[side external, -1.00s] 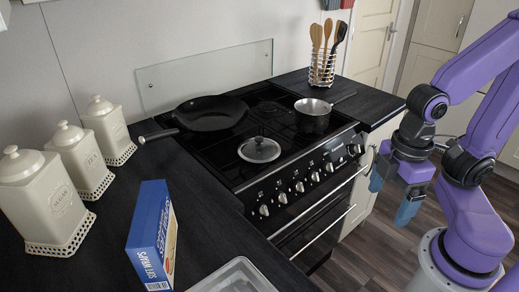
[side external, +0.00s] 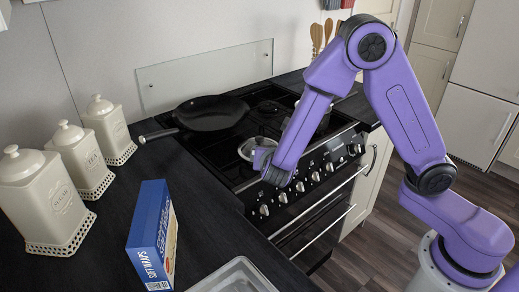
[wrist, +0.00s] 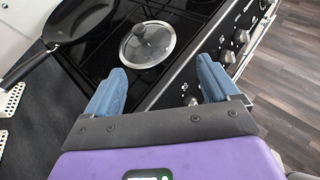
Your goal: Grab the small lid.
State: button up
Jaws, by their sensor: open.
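The small lid (side external: 250,150) is a round glass lid with a metal rim and a dark knob, lying on the black hob. My arm partly covers it in the side view. In the wrist view the whole lid (wrist: 147,45) shows ahead of the fingertips, between their lines and a little left of centre. My gripper (wrist: 160,83) is open and empty, with its two blue fingers apart and not touching the lid. In the side view the fingers are mostly hidden behind my arm.
A black frying pan (side external: 211,113) stands at the back left of the hob (side external: 215,150). A saucepan (side external: 323,118) is partly hidden behind my arm. Control knobs (side external: 282,198) line the cooker front. A blue box (side external: 150,235), canisters (side external: 75,155) and a clear tray (side external: 235,277) stand on the left counter.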

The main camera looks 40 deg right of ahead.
jog(key=w+a+f+n+t, duration=0.1)
jog(key=w+a+n, duration=0.1)
send_near(260, 143)
jog(key=x, duration=0.6)
jog(key=shift+a+f, duration=0.1)
jog(key=shift+r+x, duration=0.1)
jog(key=shift+x, duration=1.3)
jog(key=shift+r+x, duration=0.15)
jog(key=shift+x, duration=1.2)
jog(key=shift+c, duration=0.3)
jog(key=c, duration=1.5)
jog(key=shift+f, duration=0.1)
grip_shut()
